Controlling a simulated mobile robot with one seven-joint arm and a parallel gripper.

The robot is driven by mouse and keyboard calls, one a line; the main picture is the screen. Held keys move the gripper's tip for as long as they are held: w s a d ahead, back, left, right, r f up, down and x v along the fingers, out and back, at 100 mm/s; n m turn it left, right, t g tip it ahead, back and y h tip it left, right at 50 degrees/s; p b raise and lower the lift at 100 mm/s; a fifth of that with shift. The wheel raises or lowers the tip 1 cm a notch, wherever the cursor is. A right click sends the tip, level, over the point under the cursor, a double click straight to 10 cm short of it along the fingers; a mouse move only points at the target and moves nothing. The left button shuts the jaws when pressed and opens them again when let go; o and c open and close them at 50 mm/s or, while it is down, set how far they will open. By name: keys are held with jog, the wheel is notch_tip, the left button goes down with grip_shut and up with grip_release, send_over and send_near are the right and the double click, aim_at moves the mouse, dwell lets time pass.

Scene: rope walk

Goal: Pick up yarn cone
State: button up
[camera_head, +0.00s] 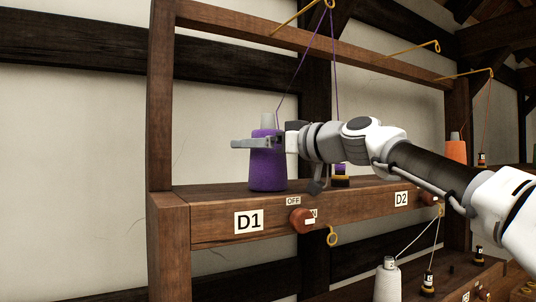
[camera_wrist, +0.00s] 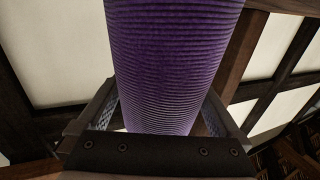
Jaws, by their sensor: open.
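The purple yarn cone (camera_head: 268,172) stands upright on the wooden shelf above the D1 label, its pale tip showing at the top. A purple strand runs from it up to a hook. My gripper (camera_head: 256,143) is level with the cone's upper part, one finger showing in front of it in the head view. In the wrist view the cone (camera_wrist: 175,60) fills the middle, between the two open fingers (camera_wrist: 170,115). I cannot tell whether the fingers touch it.
The wooden shelf (camera_head: 218,208) carries a red knob (camera_head: 302,220) near an OFF label. An orange cone (camera_head: 456,150) stands further right. A white cone (camera_head: 387,282) stands lower down. Brass hooks (camera_head: 481,72) stick out from the upper beam.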

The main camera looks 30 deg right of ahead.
jog(key=shift+w+a, duration=0.1)
jog(key=shift+w, duration=0.05)
jog(key=c, duration=1.2)
jog(key=shift+c, duration=0.2)
jog(key=shift+r, duration=0.1)
